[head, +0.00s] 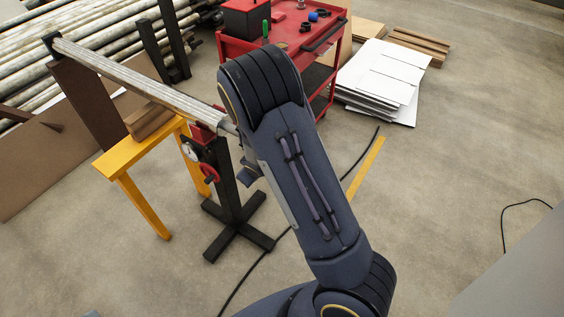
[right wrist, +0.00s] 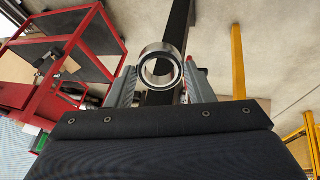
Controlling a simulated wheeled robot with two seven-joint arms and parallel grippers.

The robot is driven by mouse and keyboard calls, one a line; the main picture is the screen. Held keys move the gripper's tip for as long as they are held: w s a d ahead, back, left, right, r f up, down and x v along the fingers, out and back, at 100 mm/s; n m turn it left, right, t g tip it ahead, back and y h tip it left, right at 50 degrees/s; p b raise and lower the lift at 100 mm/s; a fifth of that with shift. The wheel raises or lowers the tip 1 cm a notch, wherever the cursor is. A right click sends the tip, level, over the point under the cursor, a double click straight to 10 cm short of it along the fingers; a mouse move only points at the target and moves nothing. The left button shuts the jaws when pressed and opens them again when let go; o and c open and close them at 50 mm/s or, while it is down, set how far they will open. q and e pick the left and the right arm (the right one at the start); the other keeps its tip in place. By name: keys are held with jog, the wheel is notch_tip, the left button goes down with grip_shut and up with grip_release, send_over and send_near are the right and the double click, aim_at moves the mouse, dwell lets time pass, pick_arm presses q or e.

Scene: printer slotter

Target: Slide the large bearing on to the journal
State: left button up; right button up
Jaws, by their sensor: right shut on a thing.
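The bearing (right wrist: 160,48), a shiny metal ring, sits between the two grey fingers of my right gripper (right wrist: 160,83) in the right wrist view, its open bore facing the camera. The fingers are shut on it. In the head view a long grey shaft (head: 140,80) slopes down from the upper left to its near end (head: 229,127) beside my right arm. My arm hides the bearing and most of my right gripper there, so I cannot tell the gap between bearing and shaft end. The journal cannot be made out in the right wrist view. My left gripper is in neither view.
A yellow trestle (head: 152,143) with a wooden block (head: 150,119) and a black stand (head: 229,190) with a red handwheel (head: 209,173) stand under the shaft. A red cart (head: 283,47) is behind. A black cable (head: 262,258) lies on the floor.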

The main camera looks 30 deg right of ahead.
jog(key=s+d+r+n+t+y+b, duration=0.3)
jog(key=d+r+n+t+y+b, duration=0.3)
jog(key=t+b, duration=0.5)
jog(key=d+n+y+b, duration=0.1)
jog(key=d+y+b, duration=0.1)
jog(key=b, duration=0.6)
jog(key=shift+r, duration=0.4)
jog(key=shift+f, duration=0.1)
jog(key=shift+b+x, duration=0.75)
jog(key=shift+x, duration=1.55)
jog(key=shift+b+x, duration=0.4)
jog(key=shift+x, duration=2.05)
jog(key=shift+b+x, duration=0.35)
jog(key=shift+x, duration=2.85)
